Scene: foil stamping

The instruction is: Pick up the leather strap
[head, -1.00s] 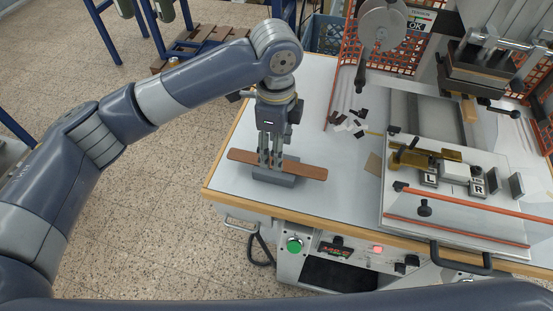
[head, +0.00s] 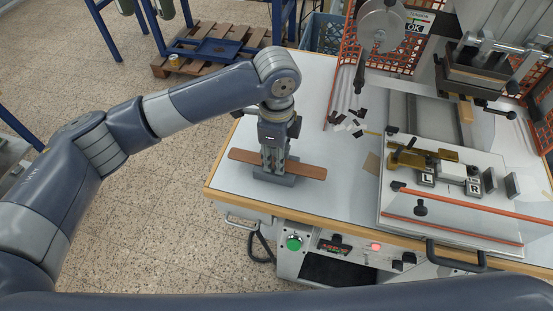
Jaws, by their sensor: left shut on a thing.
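The leather strap (head: 305,170) is a flat brown strip lying left to right across a small grey block (head: 273,179) near the left front corner of the white-topped table. Both of its ends stick out past the block. My left gripper (head: 273,168) points straight down over the middle of the strap and is shut on it. The fingers hide the strap's middle. The strap looks level and still at the block; I cannot tell whether there is a gap beneath it. My right gripper is not in the picture.
The stamping machine's bed (head: 455,215) with L and R blocks and a brass clamp fills the right. Dark and white scraps (head: 350,122) lie behind the strap. A red mesh guard (head: 343,75) stands at the back. The table (head: 225,180) is clear around the block.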

